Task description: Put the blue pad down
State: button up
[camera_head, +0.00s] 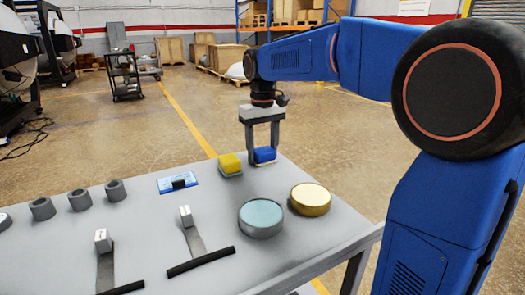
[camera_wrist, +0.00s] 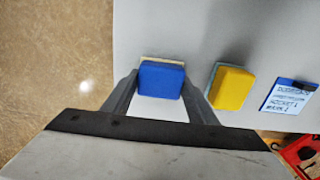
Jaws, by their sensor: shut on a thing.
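The blue pad (camera_head: 265,154) is between the fingers of my gripper (camera_head: 263,150) at the far edge of the grey table (camera_head: 150,230). My gripper points down and is shut on the pad. In the wrist view the blue pad (camera_wrist: 162,78) sits between the fingertips of my gripper (camera_wrist: 158,88), with a pale edge showing behind it. It is at or just above the table top; I cannot tell whether it touches. A yellow pad (camera_head: 230,164) lies just left of it on the table, and it also shows in the wrist view (camera_wrist: 231,88).
A blue-and-white card (camera_head: 172,186) lies left of the yellow pad. A teal-topped round tin (camera_head: 261,218) and a gold one (camera_head: 311,199) stand nearer. Several grey rings (camera_head: 79,199) and two lever-like parts (camera_head: 188,222) are at the left. The table's far edge is close to the pad.

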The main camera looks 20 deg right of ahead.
aim_at(263, 149)
jog(key=o, duration=0.9)
jog(key=shift+r, duration=6.1)
